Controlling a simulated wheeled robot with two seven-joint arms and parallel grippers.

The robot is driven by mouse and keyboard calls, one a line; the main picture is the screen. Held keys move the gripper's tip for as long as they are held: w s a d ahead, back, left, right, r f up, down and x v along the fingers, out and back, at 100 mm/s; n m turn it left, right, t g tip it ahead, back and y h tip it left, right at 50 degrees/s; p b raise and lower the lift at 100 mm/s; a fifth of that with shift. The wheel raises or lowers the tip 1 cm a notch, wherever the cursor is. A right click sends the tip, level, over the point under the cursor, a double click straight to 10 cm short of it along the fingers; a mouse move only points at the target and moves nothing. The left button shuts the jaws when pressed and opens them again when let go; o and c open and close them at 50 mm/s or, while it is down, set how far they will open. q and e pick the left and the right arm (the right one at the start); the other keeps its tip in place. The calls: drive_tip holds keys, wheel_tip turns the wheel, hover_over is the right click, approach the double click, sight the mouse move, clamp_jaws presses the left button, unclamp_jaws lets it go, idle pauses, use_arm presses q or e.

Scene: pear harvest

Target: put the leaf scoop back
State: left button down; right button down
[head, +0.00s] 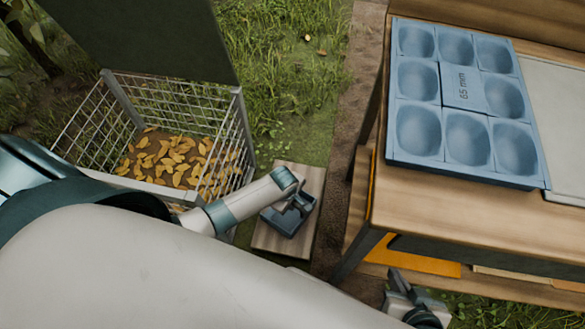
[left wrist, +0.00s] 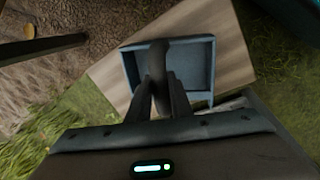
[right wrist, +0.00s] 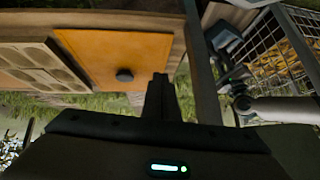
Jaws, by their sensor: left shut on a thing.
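The leaf scoop (head: 287,222) is a blue-grey open tray with a dark upright handle. It is at or just above a small wooden board (head: 268,240) on the ground; I cannot tell whether it touches. My left gripper (head: 300,202) is shut on its handle from above. In the left wrist view the fingers (left wrist: 158,98) close on the curved handle, and the empty scoop (left wrist: 202,72) shows behind over the board (left wrist: 222,35). My right gripper (head: 412,305) is low by the table's front edge; in the right wrist view its fingers (right wrist: 157,100) look together with nothing between them.
A wire basket (head: 245,130) with yellow leaves (head: 165,160) stands left of the board. A wooden table (head: 440,210) on the right carries a blue moulded tray (head: 466,104) marked 65 mm. An orange panel (right wrist: 125,58) is on its lower shelf. Grass lies behind the board.

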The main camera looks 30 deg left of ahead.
use_arm(q)
drive_tip(key=shift+f, duration=0.1)
drive_tip(key=c, duration=1.6)
unclamp_jaws()
